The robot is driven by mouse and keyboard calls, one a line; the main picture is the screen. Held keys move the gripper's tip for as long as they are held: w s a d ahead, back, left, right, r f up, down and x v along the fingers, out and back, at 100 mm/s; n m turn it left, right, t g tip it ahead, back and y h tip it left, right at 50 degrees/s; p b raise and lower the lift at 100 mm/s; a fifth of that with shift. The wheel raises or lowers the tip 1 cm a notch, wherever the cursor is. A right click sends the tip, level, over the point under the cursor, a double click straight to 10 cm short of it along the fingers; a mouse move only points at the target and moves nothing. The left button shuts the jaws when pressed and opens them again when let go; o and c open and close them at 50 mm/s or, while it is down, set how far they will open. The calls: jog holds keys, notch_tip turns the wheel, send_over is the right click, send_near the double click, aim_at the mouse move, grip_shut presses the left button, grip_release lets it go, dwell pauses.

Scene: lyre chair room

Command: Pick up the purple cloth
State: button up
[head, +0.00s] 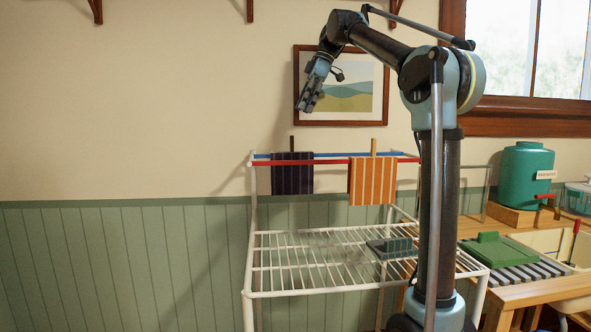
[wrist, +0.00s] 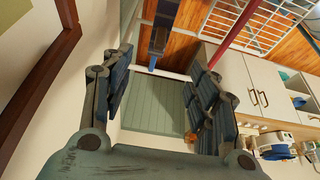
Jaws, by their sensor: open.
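The purple cloth (head: 292,176), dark with thin stripes, hangs on the left part of the drying rack (head: 250,235), from the blue and red rails. A dark peg (head: 292,143) stands up at its top edge. My gripper (head: 306,102) is above the rack in front of the framed picture, pointing down, higher than the purple cloth and apart from it. In the wrist view my gripper (wrist: 158,60) has its two fingers spread, with nothing held between them. A dark blue strip shows beyond the fingers there; I cannot tell whether it is the cloth.
An orange striped cloth (head: 372,181) with an orange peg hangs to the right of the purple one. A dark grey item (head: 390,247) lies on the rack's wire shelf. A counter with a green dispenser (head: 526,175) stands at the right. Space left of the rack is clear.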

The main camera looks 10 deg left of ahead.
jog(key=x, duration=1.1)
jog(key=shift+w+d, duration=0.15)
jog(key=shift+w, duration=0.15)
jog(key=shift+x, duration=3.2)
jog(key=shift+s, duration=0.1)
jog(key=c, duration=1.1)
